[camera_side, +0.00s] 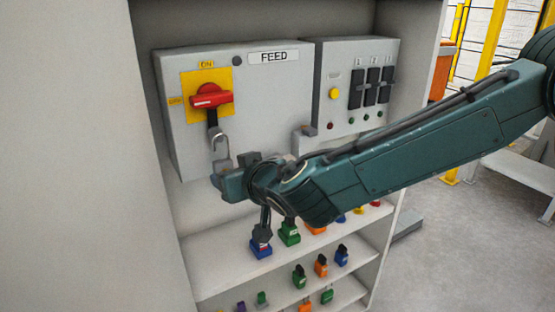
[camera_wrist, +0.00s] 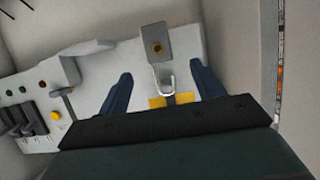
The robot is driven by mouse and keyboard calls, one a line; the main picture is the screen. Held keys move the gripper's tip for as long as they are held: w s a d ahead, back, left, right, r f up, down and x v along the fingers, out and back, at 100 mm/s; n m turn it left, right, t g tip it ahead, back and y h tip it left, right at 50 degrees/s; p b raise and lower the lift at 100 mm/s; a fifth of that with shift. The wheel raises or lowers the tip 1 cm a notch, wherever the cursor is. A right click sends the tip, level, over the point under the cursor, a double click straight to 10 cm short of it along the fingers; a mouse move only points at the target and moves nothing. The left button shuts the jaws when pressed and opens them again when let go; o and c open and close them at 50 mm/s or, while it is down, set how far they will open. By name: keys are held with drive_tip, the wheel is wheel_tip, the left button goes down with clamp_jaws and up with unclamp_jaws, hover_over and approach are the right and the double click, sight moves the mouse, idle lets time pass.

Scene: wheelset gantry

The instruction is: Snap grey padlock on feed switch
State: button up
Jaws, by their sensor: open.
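The feed switch has a red handle (camera_side: 211,96) on a yellow plate (camera_side: 190,83), on the grey box labelled FEED. A dark tongue (camera_side: 214,137) hangs below the handle. The grey padlock (camera_side: 222,166) is just under it, shackle upward at the tongue's lower end. I cannot tell whether the shackle is closed. In the wrist view the padlock (camera_wrist: 156,42) shows a brass keyhole, its shackle toward the yellow plate. My gripper (camera_side: 226,184) is open just below and in front of the padlock. In the wrist view its fingers (camera_wrist: 162,70) stand apart on either side, with gaps to the padlock.
A second grey box (camera_side: 356,85) with black breakers and a yellow button adjoins on the right. Coloured padlocks, including a blue one (camera_side: 261,248) and a green one (camera_side: 289,233), stand on the shelves below.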

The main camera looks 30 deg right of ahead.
drive_tip(key=shift+v, duration=0.75)
drive_tip(key=shift+w+f, duration=0.1)
drive_tip(key=shift+f, duration=0.05)
drive_tip(key=c, duration=0.9)
drive_tip(key=shift+d+f+n, duration=0.15)
drive_tip(key=shift+f+n, duration=0.05)
drive_tip(key=shift+n, duration=0.1)
drive_tip(key=c, duration=0.4)
drive_tip(key=shift+w+d+f+n+t, duration=0.1)
drive_tip(key=shift+w+f+n+t, duration=0.1)
drive_tip(key=shift+f+n+t, duration=0.1)
clamp_jaws()
drive_tip(key=shift+f+n+t, duration=0.65)
drive_tip(key=shift+f+n, duration=0.05)
drive_tip(key=shift+n, duration=0.95)
drive_tip(key=shift+f+n+t, duration=0.6)
drive_tip(key=shift+f+n, duration=0.05)
drive_tip(key=shift+n, duration=0.95)
drive_tip(key=shift+f+n+t, duration=0.65)
drive_tip(key=shift+f+n, duration=0.05)
drive_tip(key=shift+n, duration=0.95)
drive_tip(key=shift+w, duration=0.25)
